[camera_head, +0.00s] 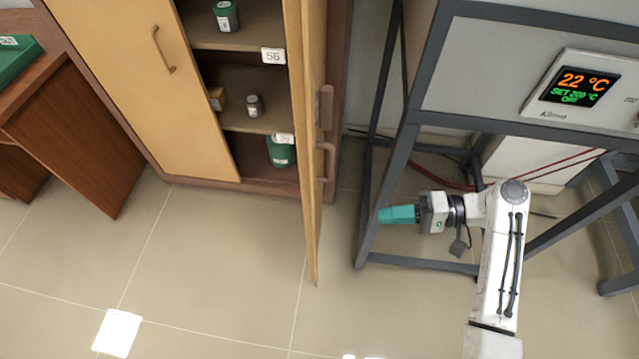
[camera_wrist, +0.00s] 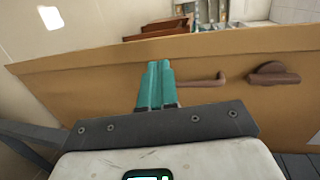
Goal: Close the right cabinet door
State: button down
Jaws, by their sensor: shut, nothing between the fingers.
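The right cabinet door (camera_head: 309,225) is wooden and stands open, swung out from the cabinet and seen nearly edge-on in the head view. Its brown handle (camera_head: 326,161) is on the side facing right. My gripper (camera_head: 382,215) has teal fingers and is shut and empty, to the right of the door and apart from it in the head view. In the wrist view the door (camera_wrist: 90,83) spans the picture in front of my closed fingertips (camera_wrist: 160,66), with the handle (camera_wrist: 202,82) to their right. I cannot tell the exact gap between fingertips and door.
The left cabinet door (camera_head: 135,65) is closed. Shelves between the doors hold small containers, including a green jar (camera_head: 281,152). A grey metal stand (camera_head: 400,170) with a furnace display (camera_head: 578,86) stands at right, close to my arm. The tiled floor in front is clear.

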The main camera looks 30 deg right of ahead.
notch_tip(320, 180, up, 4)
jog(key=w+d+t+y, duration=0.2)
jog(key=p+x, duration=0.2)
jog(key=x, duration=1.1)
jog(key=shift+w+a, duration=0.2)
jog(key=shift+a, duration=0.15)
jog(key=shift+f, duration=0.1)
